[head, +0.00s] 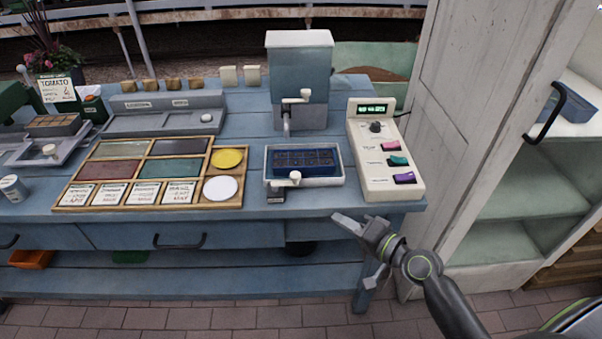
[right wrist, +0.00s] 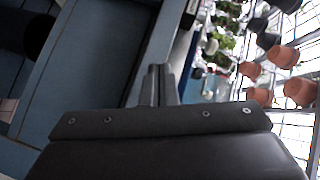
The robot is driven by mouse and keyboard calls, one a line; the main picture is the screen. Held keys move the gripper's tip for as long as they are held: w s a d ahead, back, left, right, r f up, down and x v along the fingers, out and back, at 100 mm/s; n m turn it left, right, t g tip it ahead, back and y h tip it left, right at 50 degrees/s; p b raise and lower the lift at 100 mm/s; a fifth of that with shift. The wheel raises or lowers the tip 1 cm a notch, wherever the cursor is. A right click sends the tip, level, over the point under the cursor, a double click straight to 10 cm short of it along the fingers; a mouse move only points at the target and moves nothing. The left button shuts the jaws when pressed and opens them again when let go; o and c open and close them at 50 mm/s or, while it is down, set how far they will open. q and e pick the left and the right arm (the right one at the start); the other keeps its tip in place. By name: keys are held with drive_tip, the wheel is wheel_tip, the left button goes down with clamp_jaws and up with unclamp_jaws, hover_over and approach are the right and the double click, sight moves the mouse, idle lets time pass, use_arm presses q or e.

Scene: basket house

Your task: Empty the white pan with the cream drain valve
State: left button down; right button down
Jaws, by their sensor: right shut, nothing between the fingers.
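The white pan (head: 268,158) sits on the blue workbench, below the spout of a blue dispenser. It holds dark blue liquid and a gridded tray (head: 303,160). The cream drain valve (head: 295,177) is on the pan's front edge. My right gripper (head: 340,219) is at the bench's front edge, to the right of and nearer than the valve. Its fingers are shut and empty, apart from the pan and the valve. In the right wrist view its closed fingers (right wrist: 159,85) point past the bench edge. My left gripper is not in view.
The blue dispenser (head: 299,75) with a cream lever stands behind the pan. A cream control box (head: 381,150) with coloured switches is right of it. A wooden compartment tray (head: 152,173) lies to the left. A tall white cabinet (head: 475,110) stands at the right.

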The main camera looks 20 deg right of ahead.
sight(286, 182)
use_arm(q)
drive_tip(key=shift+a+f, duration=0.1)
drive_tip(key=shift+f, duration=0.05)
use_arm(e)
wheel_tip(286, 182, up, 6)
drive_tip(key=w+m+t+y, duration=0.1)
drive_tip(key=w+m+t, duration=0.1)
drive_tip(key=shift+r, duration=0.2)
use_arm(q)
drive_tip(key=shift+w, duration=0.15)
